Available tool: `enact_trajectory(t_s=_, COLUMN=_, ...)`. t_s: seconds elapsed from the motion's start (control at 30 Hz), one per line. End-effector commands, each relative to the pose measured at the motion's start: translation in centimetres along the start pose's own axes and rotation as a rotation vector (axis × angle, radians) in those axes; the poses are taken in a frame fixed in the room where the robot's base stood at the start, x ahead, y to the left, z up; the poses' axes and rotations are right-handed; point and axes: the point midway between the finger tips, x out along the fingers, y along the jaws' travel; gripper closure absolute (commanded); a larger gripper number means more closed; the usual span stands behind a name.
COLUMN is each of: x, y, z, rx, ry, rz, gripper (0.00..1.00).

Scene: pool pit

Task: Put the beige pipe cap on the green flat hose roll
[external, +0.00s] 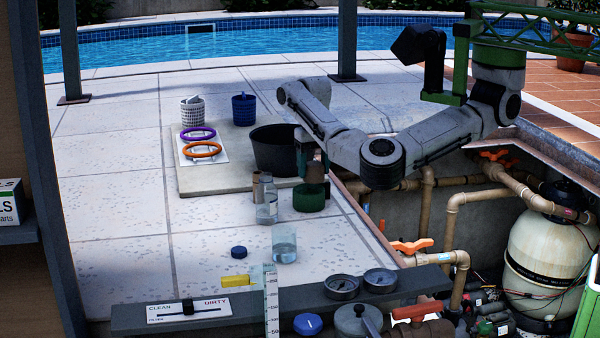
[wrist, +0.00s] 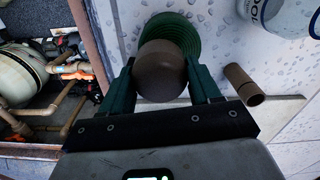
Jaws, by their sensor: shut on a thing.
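The beige pipe cap (external: 315,173), brownish in this light, is between the fingers of my gripper (external: 312,162). It also shows as a round brown disc in the wrist view (wrist: 160,72), with a dark green finger on each side of my gripper (wrist: 161,80). The green flat hose roll (external: 308,200) lies on the pale paving. In the wrist view the roll (wrist: 178,30) shows behind the cap, which hides part of it. The cap is over the roll in the external view; I cannot tell whether they touch.
A clear bottle (external: 267,208) and a brown tube (external: 256,187) stand left of the roll. A black bucket (external: 274,150) is behind. A beaker (external: 284,245) and a blue lid (external: 239,252) are nearer the camera. The pit with pipes (external: 455,230) opens on the right.

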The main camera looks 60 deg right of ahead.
Motion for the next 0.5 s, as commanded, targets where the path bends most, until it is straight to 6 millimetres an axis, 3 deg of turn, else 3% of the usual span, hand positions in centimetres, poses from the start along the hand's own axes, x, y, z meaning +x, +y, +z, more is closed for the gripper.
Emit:
enact_trajectory(t_s=0.03, x=1.3, y=-0.1, z=0.1, rx=-0.001, ry=0.0, rz=-0.002, gripper=0.68)
enact_trajectory(t_s=0.13, x=2.3, y=-0.1, z=0.1, rx=-0.001, ry=-0.002, rz=-0.002, gripper=0.68)
enact_trajectory(t_s=0.5, x=2.4, y=0.0, z=0.1, rx=-0.001, ry=0.0, rz=0.0, gripper=0.68)
